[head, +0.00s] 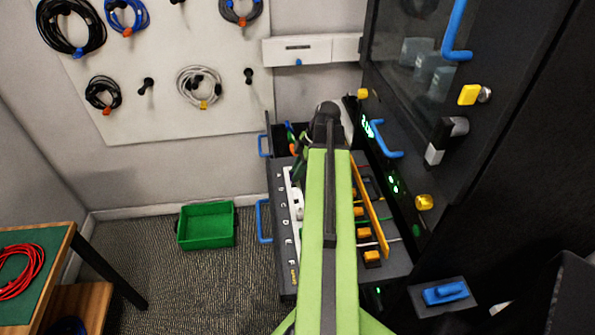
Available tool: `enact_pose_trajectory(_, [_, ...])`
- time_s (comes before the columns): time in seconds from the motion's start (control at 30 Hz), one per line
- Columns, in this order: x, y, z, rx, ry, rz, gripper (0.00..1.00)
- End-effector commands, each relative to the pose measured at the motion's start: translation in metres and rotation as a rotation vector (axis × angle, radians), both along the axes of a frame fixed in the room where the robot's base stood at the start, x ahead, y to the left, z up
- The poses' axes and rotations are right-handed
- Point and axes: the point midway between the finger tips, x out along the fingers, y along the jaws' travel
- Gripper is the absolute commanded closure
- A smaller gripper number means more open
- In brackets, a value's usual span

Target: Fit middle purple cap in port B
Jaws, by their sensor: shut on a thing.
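The black panel (277,246) stands below my outstretched green arm, with white letters A to F down its left side. Port B lies near the upper letters, beside a white strip (297,200); its opening is too small to make out. My gripper (299,170) shows as a small dark shape left of the arm's far end, over the panel's upper part near the A and B rows. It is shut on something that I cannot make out. I see no purple cap; my arm covers the middle of the panel.
Yellow-orange blocks and a yellow bar (371,208) line the panel's right side. A dark cabinet with blue handles (386,140) stands close on the right. A green bin (207,226) sits on the carpet, left. Cables hang on the wall board (150,120).

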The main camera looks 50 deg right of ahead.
Motion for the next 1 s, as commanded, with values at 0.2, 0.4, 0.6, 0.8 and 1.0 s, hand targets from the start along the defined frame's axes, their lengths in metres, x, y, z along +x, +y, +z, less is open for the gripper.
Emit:
enact_pose_trajectory(0.2, [0.0,0.0,0.0,0.0,0.0,0.0,1.0])
enact_pose_trajectory(0.4, [0.0,0.0,0.0,0.0,0.0,0.001,1.0])
enact_pose_trajectory(0.6, [0.0,0.0,-0.002,0.0,0.0,0.001,1.0])
enact_pose_trajectory(0.8, [0.001,0.001,-0.006,0.0,0.0,0.001,1.0])
enact_pose_trajectory(1.0, [0.001,0.001,-0.01,0.0,0.0,0.001,1.0])
